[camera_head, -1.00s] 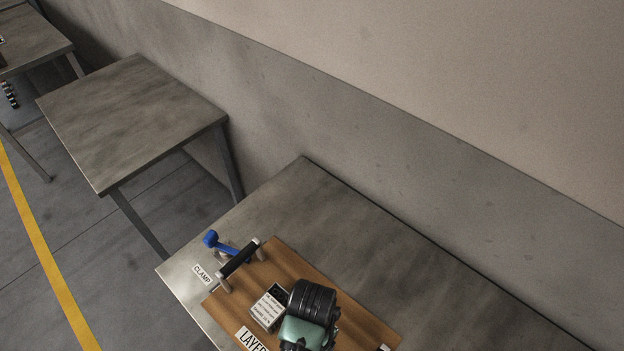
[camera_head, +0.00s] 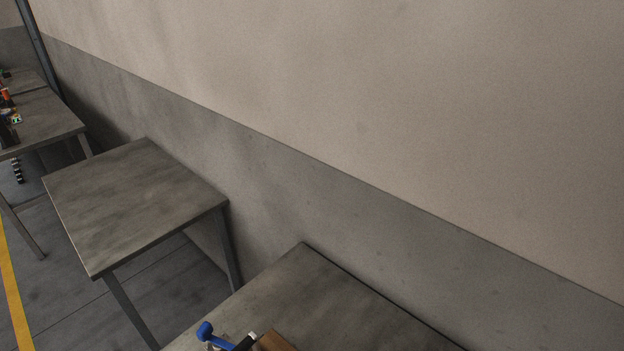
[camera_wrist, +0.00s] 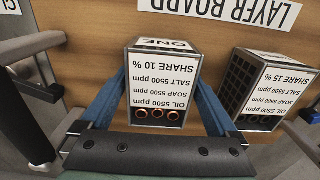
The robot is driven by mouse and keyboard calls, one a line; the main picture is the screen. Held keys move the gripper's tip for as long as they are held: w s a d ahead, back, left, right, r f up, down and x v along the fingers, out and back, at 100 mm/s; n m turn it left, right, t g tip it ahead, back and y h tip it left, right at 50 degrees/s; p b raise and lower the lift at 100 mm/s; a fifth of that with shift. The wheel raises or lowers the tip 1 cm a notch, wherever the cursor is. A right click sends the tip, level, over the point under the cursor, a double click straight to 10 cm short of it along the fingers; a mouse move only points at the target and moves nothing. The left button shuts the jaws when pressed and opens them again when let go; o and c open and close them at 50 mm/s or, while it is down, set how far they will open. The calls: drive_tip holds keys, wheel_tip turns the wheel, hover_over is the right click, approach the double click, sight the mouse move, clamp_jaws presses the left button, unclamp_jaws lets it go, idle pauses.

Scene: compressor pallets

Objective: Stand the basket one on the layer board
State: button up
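Basket one (camera_wrist: 159,80) is a small dark box with a white label reading ONE, SHARE 10 %, upside down in the wrist view. Copper-coloured rings show through its near openings. My gripper (camera_wrist: 160,85) has its blue fingers against the basket's left and right sides, shut on it. The wooden layer board (camera_wrist: 90,65) lies behind and below, with its LAYER BOARD label (camera_wrist: 245,10) at the top. I cannot tell whether the basket touches the board. In the head view only a corner of the board (camera_head: 279,341) shows at the bottom edge; the basket and gripper are out of frame.
A second basket (camera_wrist: 265,88), labelled SHARE 15 %, stands on the board to the right, close to my right finger. A board handle (camera_wrist: 32,92) is at the left. A blue clamp (camera_head: 206,332) sits beside the board. An empty table (camera_head: 140,205) stands farther left.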

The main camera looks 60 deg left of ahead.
wheel_tip(320, 180, up, 12)
drive_tip(key=shift+r+p, duration=0.15)
drive_tip(key=shift+p, duration=0.15)
idle(0.4)
